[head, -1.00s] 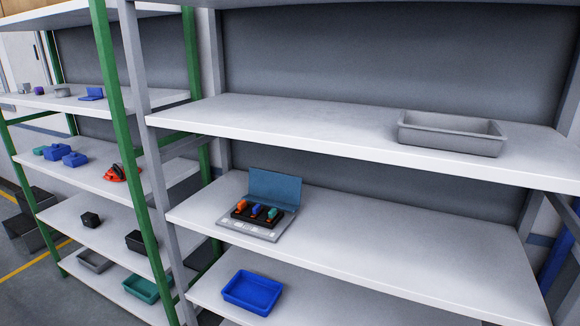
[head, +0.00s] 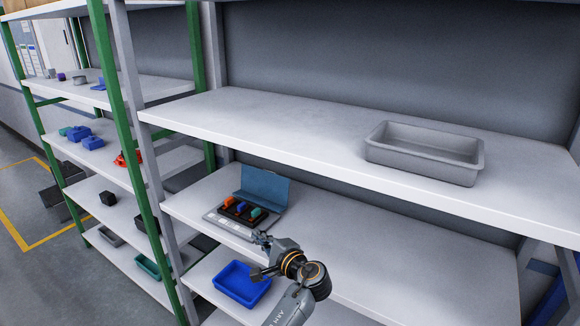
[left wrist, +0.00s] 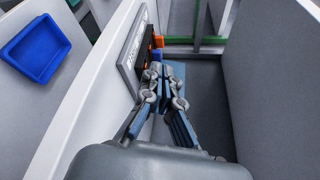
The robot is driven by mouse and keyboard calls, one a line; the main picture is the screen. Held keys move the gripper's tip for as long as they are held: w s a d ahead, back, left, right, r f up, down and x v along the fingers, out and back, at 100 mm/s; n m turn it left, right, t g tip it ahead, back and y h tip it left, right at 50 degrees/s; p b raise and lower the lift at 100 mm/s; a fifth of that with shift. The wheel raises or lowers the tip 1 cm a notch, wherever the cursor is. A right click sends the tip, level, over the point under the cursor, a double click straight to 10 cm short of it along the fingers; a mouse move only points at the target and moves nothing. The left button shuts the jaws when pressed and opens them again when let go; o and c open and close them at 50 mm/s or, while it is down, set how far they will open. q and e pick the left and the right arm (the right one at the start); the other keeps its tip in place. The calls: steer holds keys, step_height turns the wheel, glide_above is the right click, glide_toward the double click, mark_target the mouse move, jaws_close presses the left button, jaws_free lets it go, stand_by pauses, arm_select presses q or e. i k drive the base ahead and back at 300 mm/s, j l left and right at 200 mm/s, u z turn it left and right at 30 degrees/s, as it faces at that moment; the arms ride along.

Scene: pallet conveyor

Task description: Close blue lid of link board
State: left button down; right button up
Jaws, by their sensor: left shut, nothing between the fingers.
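The link board (head: 230,226) lies on the middle shelf, a light grey base with a black tray of orange, blue and teal pieces. Its blue lid (head: 264,186) stands open at the back edge. My left gripper (head: 261,238) is at the shelf's front edge, near the board's front right corner, apart from the lid. In the left wrist view my left gripper (left wrist: 172,72) is shut and empty, with the link board (left wrist: 127,55) just beyond and left of its tips. The fingers partly block the lid there. My right gripper is not in view.
A grey bin (head: 424,153) stands on the shelf above, which overhangs the board. A blue bin (head: 242,284) sits on the shelf below. The shelf right of the board is clear. Grey and green posts stand to the left.

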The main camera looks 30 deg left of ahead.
mark_target(263, 187)
steer(key=i, duration=1)
